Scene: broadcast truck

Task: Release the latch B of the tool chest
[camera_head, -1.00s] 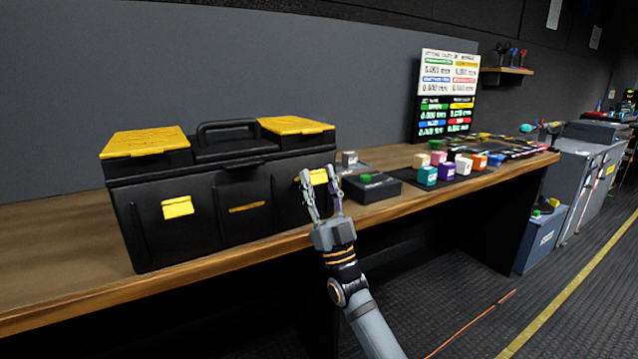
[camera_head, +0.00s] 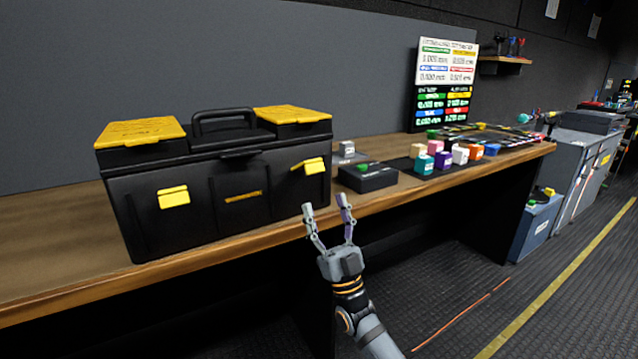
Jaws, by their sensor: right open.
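The black tool chest (camera_head: 225,215) with yellow lid panels stands closed on the wooden bench. Two yellow latches are on its front: the left latch (camera_head: 173,198) lies nearly flat, and the right latch (camera_head: 309,165) sticks out at a slant from the front. No letter is legible on either, so I cannot tell which is latch B. My right gripper (camera_head: 325,204) is open and empty, its fingers pointing up, in front of the bench edge. It appears below the right latch and apart from it. My left gripper is not in view.
A black box with a green button (camera_head: 368,178) lies right of the chest on the bench (camera_head: 60,235). Several coloured cubes and a display board (camera_head: 445,85) stand farther right. Grey cabinets (camera_head: 575,165) are beyond.

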